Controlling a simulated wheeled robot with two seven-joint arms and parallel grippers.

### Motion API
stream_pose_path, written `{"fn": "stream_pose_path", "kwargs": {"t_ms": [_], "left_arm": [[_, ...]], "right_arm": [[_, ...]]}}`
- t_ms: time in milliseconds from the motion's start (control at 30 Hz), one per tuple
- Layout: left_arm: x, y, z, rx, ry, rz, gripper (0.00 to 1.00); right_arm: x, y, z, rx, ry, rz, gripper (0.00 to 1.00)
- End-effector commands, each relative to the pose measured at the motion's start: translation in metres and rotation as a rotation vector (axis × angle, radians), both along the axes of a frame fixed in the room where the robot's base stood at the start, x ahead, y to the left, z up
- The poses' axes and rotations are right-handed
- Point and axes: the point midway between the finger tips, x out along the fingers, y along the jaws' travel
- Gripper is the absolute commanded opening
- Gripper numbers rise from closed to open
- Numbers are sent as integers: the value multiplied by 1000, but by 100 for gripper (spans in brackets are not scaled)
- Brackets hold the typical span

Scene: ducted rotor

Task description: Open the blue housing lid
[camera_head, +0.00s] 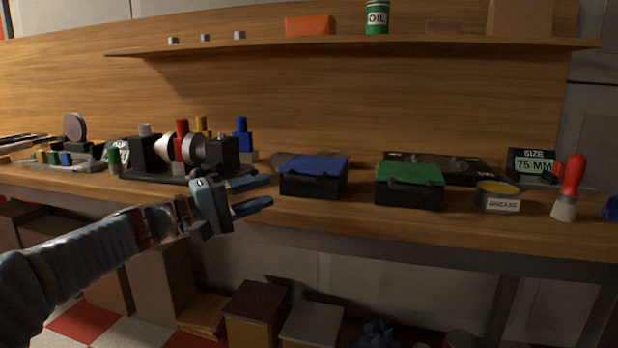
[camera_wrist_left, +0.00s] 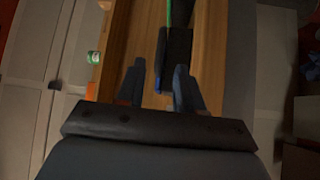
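The blue housing lid (camera_head: 318,162) lies closed on top of a small black box (camera_head: 312,185) near the front edge of the workbench. In the left wrist view the lid shows edge-on as a thin blue strip (camera_wrist_left: 161,57) along the dark box (camera_wrist_left: 179,50). My left gripper (camera_head: 264,191) is open and empty, just left of the box, with its fingers pointing toward it. In the left wrist view the fingers (camera_wrist_left: 158,84) are spread, and the near end of the box lies close to their tips. Contact cannot be told. My right gripper is not in view.
A green-lidded black box (camera_head: 409,195) stands to the right, then a grease tin (camera_head: 498,197) and a red-handled brush (camera_head: 570,185). A rotor fixture (camera_head: 180,155) stands behind and left of the gripper. A shelf (camera_head: 345,44) runs above the bench (camera_head: 300,212).

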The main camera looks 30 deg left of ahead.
Motion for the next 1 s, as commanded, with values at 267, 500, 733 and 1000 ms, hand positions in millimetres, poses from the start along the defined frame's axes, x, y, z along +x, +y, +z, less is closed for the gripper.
{"fn": "stream_pose_path", "kwargs": {"t_ms": [267,500,733,1000], "left_arm": [[54,-34,8,-1,2,-3,36],[79,-49,11,-1,2,-1,36],[82,-51,11,0,1,0,36],[82,-51,11,0,1,0,12]], "right_arm": [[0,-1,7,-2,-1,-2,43],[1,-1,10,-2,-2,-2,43],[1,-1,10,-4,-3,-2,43],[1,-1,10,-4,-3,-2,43]]}}
